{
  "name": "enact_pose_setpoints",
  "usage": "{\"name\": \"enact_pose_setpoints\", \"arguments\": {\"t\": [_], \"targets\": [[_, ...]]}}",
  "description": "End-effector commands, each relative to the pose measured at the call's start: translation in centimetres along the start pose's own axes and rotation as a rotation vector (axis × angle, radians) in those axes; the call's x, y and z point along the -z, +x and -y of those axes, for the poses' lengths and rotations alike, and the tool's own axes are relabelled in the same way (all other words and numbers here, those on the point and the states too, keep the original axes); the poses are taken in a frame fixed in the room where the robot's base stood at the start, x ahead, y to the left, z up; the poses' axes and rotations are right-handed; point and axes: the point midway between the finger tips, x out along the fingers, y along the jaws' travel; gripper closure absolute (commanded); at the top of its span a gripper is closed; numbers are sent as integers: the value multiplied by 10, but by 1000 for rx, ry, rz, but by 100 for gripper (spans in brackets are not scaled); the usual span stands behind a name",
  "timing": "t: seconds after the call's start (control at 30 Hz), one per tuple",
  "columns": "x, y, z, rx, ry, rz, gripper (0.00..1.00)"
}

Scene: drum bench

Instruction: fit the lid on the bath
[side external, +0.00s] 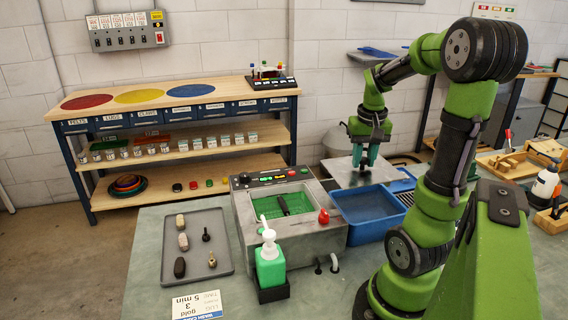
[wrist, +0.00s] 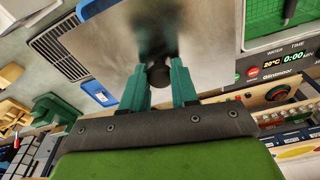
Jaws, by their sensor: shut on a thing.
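The lid (side external: 352,174) is a flat metal plate with a dark knob (wrist: 158,76). My gripper (side external: 369,162) is shut on the knob, with one green finger on each side of it in the wrist view (wrist: 158,88). The lid is to the right of and behind the bath (side external: 297,228); its height above the bench is hard to judge. The bath is a grey box with an uncovered green inside (side external: 270,207). A dark handle-like item (side external: 283,204) lies in the opening. Part of the bath's green inside shows at the wrist view's upper right (wrist: 262,28).
A blue basin (side external: 364,229) stands right of the bath, beside a grated drainer. A red knob (side external: 323,216) is on the bath's front right. A green soap bottle (side external: 270,264) stands in front. A grey tray (side external: 224,257) with several small pieces lies at left.

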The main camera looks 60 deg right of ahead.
Motion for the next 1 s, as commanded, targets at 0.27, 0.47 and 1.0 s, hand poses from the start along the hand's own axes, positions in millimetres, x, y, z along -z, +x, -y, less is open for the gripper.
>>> {"name": "enact_pose_setpoints", "arguments": {"t": [0.27,0.47,1.0], "targets": [[-1,6,118,-2,-20,3,100],[-20,7,181,0,-11,-1,100],[-33,25,206,-1,-1,-3,100]]}}
